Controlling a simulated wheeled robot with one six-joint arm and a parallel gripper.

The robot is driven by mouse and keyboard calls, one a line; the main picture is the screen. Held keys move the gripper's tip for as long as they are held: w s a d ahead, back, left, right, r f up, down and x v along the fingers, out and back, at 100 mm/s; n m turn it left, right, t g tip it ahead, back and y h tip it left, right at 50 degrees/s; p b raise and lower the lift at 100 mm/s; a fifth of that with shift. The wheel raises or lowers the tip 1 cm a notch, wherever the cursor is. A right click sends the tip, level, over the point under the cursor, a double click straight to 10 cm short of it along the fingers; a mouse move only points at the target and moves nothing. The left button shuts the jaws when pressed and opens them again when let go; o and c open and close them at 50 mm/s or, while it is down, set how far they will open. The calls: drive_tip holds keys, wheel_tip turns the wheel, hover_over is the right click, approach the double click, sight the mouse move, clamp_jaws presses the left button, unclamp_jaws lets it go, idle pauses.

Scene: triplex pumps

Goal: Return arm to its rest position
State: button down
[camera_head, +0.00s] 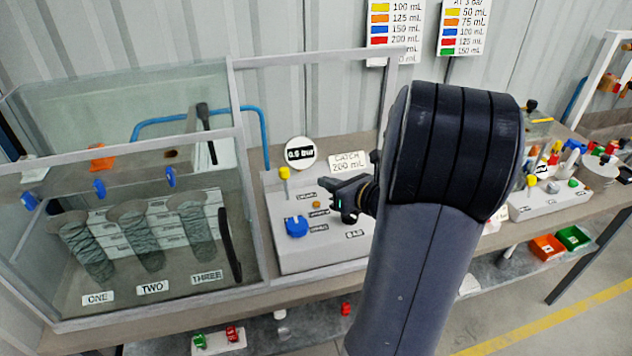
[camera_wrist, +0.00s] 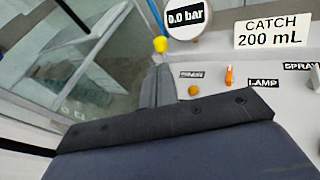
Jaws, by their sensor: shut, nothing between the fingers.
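My arm rises across the right-centre of the head view, and its dark end carries my gripper (camera_head: 345,199). My gripper points left and is held over the white control panel (camera_head: 330,258), close to its labelled buttons. Its fingers look shut with nothing held. In the wrist view a dark grey block with a black edge fills the lower part, and the fingertips are hard to make out there. The panel's orange button (camera_wrist: 194,90) and a small orange lever (camera_wrist: 229,76) show beyond it.
A glass enclosure (camera_head: 140,300) with tubes labelled ONE, TWO, THREE stands left. A blue knob (camera_head: 296,226), a yellow-topped post (camera_head: 284,173), a round gauge (camera_head: 300,152) and a CATCH 200 mL sign (camera_head: 347,162) are near the gripper. Orange (camera_head: 546,247) and green (camera_head: 573,238) bins sit right.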

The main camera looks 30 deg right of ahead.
drive_tip(key=shift+s+d+r, duration=0.15)
drive_tip(key=shift+s+r, duration=0.1)
drive_tip(key=shift+s, duration=0.35)
drive_tip(key=shift+w, duration=0.1)
